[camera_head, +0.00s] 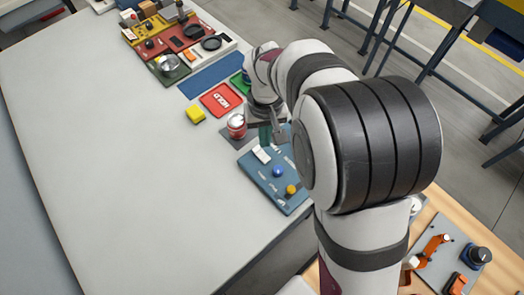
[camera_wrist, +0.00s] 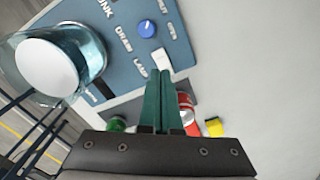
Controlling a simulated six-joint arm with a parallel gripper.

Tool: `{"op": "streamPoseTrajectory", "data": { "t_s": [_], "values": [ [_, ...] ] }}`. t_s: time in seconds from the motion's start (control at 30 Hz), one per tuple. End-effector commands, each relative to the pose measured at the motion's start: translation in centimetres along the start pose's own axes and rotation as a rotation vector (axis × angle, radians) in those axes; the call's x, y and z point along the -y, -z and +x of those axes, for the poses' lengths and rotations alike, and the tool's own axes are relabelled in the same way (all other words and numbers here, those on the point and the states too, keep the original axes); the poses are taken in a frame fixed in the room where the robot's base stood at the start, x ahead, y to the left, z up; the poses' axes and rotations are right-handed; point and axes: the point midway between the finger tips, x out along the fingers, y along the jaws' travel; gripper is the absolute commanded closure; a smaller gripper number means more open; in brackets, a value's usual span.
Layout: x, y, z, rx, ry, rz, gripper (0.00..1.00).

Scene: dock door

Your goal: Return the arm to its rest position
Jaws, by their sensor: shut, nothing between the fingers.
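My arm crosses the right half of the head view, and its large joint hides part of the table edge. My gripper (camera_head: 266,136) is over the table near the far end of a blue control panel (camera_head: 258,175). In the wrist view my gripper (camera_wrist: 160,73) has its two green fingers together, with nothing seen between them. The fingertips appear close to a white switch (camera_wrist: 162,59) on the panel; I cannot tell whether they touch it. A blue knob (camera_head: 278,171) and a yellow knob (camera_head: 291,190) are also on the panel.
A red-and-silver can (camera_head: 237,127), a red HOLD sign (camera_head: 221,100) and a yellow block (camera_head: 195,113) lie near my gripper. A clear domed part (camera_wrist: 88,45) fills the wrist view's upper left. Several coloured panels (camera_head: 180,37) stand farther back. The table's left side is clear.

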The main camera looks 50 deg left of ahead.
Motion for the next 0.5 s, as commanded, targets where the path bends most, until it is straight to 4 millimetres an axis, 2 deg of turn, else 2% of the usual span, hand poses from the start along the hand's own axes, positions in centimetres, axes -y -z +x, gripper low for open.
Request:
{"op": "streamPoseTrajectory", "data": {
  "t_s": [0.1,0.5],
  "values": [
    [-0.02,0.01,-0.6,-0.001,-0.001,0.0,1.0],
    [-0.15,-0.07,-0.71,-0.001,0.0,0.005,1.0]
  ]
}}
